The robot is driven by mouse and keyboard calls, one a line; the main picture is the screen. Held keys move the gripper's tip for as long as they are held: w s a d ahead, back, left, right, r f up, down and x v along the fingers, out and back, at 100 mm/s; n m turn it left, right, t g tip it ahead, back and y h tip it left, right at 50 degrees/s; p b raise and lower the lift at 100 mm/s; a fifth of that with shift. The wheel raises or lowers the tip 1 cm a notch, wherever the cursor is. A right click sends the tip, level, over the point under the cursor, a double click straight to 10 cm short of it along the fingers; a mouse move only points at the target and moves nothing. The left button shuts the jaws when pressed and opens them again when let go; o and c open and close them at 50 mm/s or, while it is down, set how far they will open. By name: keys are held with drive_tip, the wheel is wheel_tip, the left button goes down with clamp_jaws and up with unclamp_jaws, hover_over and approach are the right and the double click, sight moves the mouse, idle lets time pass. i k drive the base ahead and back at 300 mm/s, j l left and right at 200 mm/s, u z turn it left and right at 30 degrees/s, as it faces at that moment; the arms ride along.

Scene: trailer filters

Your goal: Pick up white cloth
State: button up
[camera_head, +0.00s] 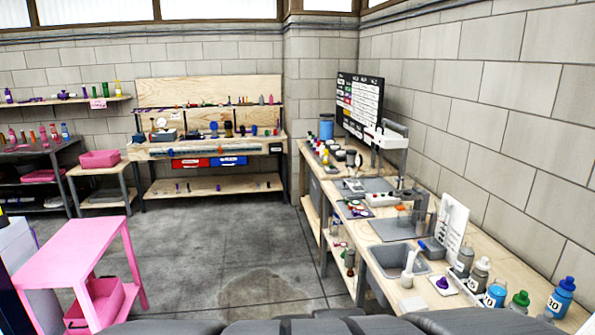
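A small flat white piece (412,304) lies on the wooden bench at the right, in front of the sink. It may be the white cloth, but it is too small to tell for sure. A second flat white piece (447,290) lies just right of it, with a purple object (442,282) on it. My gripper is not in view. Dark grey parts at the bottom edge appear to be my own body.
The wooden bench (385,262) holds a grey sink (402,262) and several bottles, including a blue one (561,297). A pink table (68,258) stands at left. A workbench (205,149) stands at the back. The grey floor (215,235) between is clear.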

sight(415, 304)
drive_tip(key=k+l, duration=0.1)
drive_tip(key=k+j, duration=0.45)
drive_tip(key=k, duration=0.15)
drive_tip(key=i+l+z, duration=0.1)
drive_tip(key=i+z, duration=0.4)
drive_tip(key=i, duration=0.4)
drive_tip(key=i+j+z, duration=0.25)
drive_tip(key=i+z, duration=0.2)
drive_tip(key=i, duration=0.5)
